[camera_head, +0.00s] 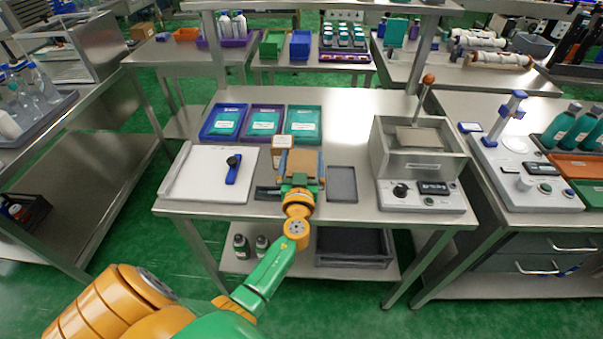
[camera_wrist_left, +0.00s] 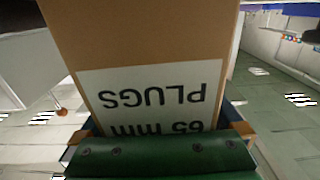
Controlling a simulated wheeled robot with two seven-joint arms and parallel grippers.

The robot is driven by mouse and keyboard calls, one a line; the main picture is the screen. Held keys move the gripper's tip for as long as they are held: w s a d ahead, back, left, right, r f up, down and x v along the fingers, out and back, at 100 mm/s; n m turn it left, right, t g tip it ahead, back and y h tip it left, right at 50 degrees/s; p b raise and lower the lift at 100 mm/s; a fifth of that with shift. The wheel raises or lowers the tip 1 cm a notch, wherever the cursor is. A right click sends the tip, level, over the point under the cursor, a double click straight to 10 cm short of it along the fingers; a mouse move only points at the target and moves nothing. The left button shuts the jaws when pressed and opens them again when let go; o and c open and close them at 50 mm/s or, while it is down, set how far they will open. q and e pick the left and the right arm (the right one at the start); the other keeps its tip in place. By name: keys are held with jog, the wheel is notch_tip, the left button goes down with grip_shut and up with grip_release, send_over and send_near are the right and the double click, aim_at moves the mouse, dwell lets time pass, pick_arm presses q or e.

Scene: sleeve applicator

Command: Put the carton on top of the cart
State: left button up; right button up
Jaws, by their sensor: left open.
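The carton (camera_head: 305,163) is a brown box at the middle of the steel workbench. In the left wrist view the carton (camera_wrist_left: 150,40) fills the upper middle, with a white label reading "65 mm PLUGS" upside down. My left gripper (camera_head: 300,170) is at the carton with its jaws open, one finger on each side. In the left wrist view my left gripper (camera_wrist_left: 165,135) covers the carton's near end. I cannot tell whether the fingers touch it. My right gripper is not in view. I cannot make out a cart for certain.
On the bench stand several teal-filled trays (camera_head: 263,121), a white board with a blue tool (camera_head: 233,168), a small labelled brown box (camera_head: 282,143), a grey tray (camera_head: 342,184) and a grey machine (camera_head: 418,160). A black crate (camera_head: 353,248) sits on the lower shelf.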

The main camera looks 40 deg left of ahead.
pick_arm(q)
jog(key=shift+r, duration=0.1)
grip_shut()
